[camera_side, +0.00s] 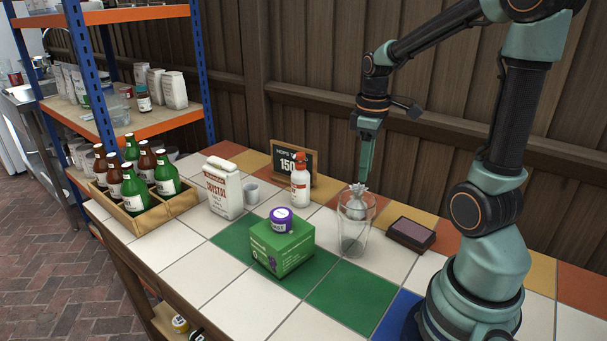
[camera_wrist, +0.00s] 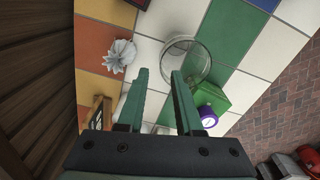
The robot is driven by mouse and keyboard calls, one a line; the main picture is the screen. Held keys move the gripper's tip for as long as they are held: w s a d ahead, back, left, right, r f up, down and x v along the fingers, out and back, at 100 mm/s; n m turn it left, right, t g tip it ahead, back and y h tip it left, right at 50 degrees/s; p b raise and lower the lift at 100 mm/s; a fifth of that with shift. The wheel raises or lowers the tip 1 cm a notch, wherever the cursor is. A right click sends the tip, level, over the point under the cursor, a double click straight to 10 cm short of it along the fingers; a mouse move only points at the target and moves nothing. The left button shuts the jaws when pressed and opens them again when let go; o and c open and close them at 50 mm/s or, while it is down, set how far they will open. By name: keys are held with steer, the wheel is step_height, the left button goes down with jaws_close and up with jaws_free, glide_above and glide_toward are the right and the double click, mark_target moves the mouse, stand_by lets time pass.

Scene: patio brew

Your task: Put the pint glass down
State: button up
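The clear pint glass (camera_side: 354,238) stands upright on the tiled table in the side view, between the green box and a dark red-brown block. It looks empty. In the wrist view its round rim (camera_wrist: 207,70) lies just beyond my fingertips. My gripper (camera_side: 363,180) points down at the glass's top in the side view. In the wrist view my gripper (camera_wrist: 159,74) has its fingers apart with nothing clamped between them; the right fingertip overlaps the rim's near edge. I cannot tell whether it touches the glass.
A silver spiky ornament (camera_wrist: 118,55) stands behind the glass. A green box (camera_side: 282,246) with a purple-lidded jar (camera_side: 281,220) is to its left, the dark block (camera_side: 410,233) to its right. A bottle (camera_side: 300,182), white carton (camera_side: 223,188) and bottle crate (camera_side: 150,217) stand farther left. Front tiles are clear.

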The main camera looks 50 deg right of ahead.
step_height(320, 180, up, 5)
steer(key=a+r+m+t, duration=0.1)
steer(key=a+t, duration=0.4)
steer(key=a, duration=1.1)
steer(key=shift+w+a+r+m, duration=0.3)
steer(key=shift+a+r+m, duration=0.05)
steer(key=shift+m, duration=0.45)
